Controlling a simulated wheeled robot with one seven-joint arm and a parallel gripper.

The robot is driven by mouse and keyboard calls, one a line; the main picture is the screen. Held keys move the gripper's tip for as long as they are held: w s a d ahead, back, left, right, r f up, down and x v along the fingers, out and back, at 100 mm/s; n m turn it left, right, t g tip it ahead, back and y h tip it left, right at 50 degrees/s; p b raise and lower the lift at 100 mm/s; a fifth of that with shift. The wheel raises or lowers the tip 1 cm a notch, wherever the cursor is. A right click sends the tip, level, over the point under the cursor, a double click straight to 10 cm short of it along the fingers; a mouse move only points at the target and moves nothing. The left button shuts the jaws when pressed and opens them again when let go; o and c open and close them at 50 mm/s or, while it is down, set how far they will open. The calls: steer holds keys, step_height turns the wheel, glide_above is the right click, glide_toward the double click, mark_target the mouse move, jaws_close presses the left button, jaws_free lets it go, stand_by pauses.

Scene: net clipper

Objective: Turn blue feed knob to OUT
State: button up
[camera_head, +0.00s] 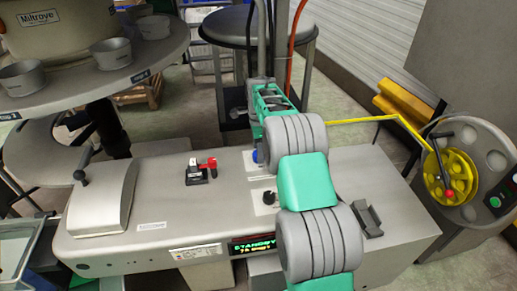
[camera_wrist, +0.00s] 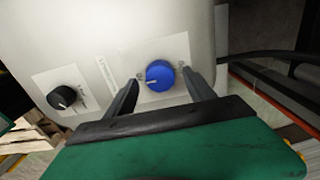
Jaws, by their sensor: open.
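The blue feed knob (camera_wrist: 159,75) sits on a pale label plate (camera_wrist: 160,62) on the grey machine in the wrist view. A light pointer mark shows on its lower left side. My gripper (camera_wrist: 160,88) is open, with one dark finger on each side of the blue knob. I cannot tell whether either finger touches it. In the head view a small part of the blue knob (camera_head: 257,155) shows beside my arm, which hides the rest. The lettering around the knob is too small to read.
A black knob (camera_wrist: 64,99) is left of the blue one in the wrist view. In the head view a red-and-black switch (camera_head: 205,168) stands on the machine top, a lever (camera_head: 85,168) at left, and a lit display (camera_head: 252,245) reads STANDBY. A yellow reel (camera_head: 449,175) is at right.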

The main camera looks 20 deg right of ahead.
steer(key=shift+f, duration=0.35)
steer(key=shift+c, duration=0.2)
steer(key=c, duration=1.3)
